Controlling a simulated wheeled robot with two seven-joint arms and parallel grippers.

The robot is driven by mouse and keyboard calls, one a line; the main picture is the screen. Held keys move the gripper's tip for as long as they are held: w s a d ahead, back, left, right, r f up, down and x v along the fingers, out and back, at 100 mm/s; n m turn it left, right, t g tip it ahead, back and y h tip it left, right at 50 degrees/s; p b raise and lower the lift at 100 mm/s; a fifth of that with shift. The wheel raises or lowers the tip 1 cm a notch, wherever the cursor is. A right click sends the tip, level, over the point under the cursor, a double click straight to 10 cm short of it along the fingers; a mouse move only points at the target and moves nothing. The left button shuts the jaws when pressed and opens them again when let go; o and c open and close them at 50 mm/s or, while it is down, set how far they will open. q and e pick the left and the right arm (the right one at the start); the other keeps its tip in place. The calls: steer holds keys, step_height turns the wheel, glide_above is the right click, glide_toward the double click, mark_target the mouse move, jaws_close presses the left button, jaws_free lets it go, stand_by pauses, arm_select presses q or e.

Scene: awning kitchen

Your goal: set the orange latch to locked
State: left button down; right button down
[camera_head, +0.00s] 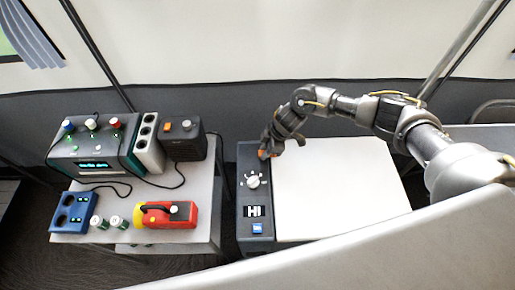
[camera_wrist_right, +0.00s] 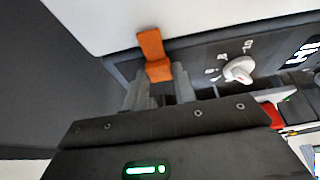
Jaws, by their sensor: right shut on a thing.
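The orange latch (camera_wrist_right: 151,46) sits at the end of a dark control panel (camera_wrist_right: 205,62). In the right wrist view, its lower part lies between the fingertips of my right gripper (camera_wrist_right: 160,84), which is shut on it. In the head view, my right gripper (camera_head: 271,146) is at the panel's far end, and only a small bit of the orange latch (camera_head: 262,154) shows beside it. The latch's lock markings cannot be read. My left gripper is not in view.
The panel also carries a white knob (camera_head: 253,182), an "HI" display (camera_head: 255,211) and a blue button (camera_head: 257,228). A white top (camera_head: 340,190) right of it is clear.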

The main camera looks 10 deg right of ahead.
steer(key=shift+d, duration=0.25)
steer(key=c, duration=1.1)
jaws_free()
steer(key=v, duration=1)
steer(key=shift+s+d+r+b, duration=0.1)
steer(key=shift+r+b, duration=0.25)
steer(key=shift+r, duration=0.05)
